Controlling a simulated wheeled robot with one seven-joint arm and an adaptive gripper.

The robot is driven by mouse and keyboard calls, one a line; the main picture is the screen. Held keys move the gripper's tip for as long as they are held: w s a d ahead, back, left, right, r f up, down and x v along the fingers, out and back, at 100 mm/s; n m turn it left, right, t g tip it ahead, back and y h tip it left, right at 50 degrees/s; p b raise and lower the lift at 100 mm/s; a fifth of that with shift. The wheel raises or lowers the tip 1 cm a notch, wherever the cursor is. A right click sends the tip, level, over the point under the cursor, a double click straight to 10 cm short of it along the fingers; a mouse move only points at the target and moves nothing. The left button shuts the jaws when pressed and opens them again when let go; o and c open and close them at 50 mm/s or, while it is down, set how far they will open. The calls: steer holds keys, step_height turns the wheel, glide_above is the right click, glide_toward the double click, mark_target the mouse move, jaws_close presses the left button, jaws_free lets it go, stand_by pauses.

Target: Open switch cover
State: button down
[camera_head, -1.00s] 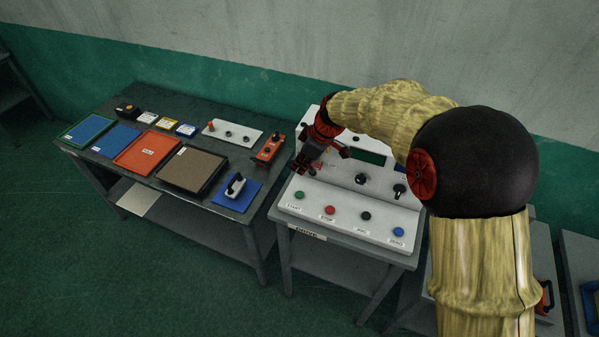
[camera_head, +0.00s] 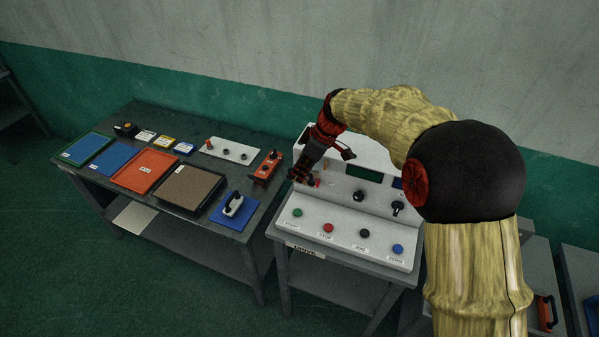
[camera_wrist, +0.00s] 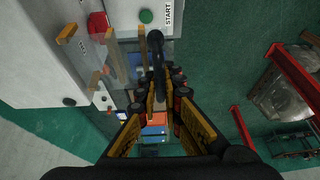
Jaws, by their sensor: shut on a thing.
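The white control panel (camera_head: 345,222) stands on a grey table, with green, red, black and blue buttons along its front. My gripper (camera_head: 297,175) is at the panel's left side, above the green START button (camera_head: 297,212). In the wrist view, a clear cover with tan edges (camera_wrist: 120,62) stands out from the panel beside a red part (camera_wrist: 97,24). My gripper (camera_wrist: 160,88) is shut on a dark curved piece (camera_wrist: 157,48), which seems to belong to the switch cover. The fingers hide part of it, and I cannot tell the cover's exact angle.
Two black knobs (camera_head: 359,196) and a dark green display (camera_head: 365,173) are on the panel, right of my gripper. A second table to the left holds trays (camera_head: 145,172) and a red-orange control box (camera_head: 266,167). The wall is close behind the panel.

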steer(key=c, duration=1.9)
jaws_free()
steer(key=v, duration=1.2)
steer(key=shift+d, duration=0.1)
steer(key=s+d+f+m+t+h+b, duration=0.1)
steer(key=s+d+f+m+b, duration=0.3)
steer(key=s, duration=0.7)
steer(key=s+d+f+m+t+h+b, duration=0.1)
steer(key=s+d+f+m+b, duration=0.4)
steer(key=s, duration=0.6)
steer(key=s+d+f+m+t+h+b, duration=0.2)
steer(key=s+d+f+m+b, duration=0.3)
steer(key=s+d+f+b, duration=0.3)
steer(key=shift+s+f+b, duration=0.4)
steer(key=shift+s+b, duration=0.45)
steer(key=shift+s, duration=0.05)
steer(key=shift+s+f+b, duration=0.35)
steer(key=shift+s+b, duration=0.45)
steer(key=shift+s, duration=0.1)
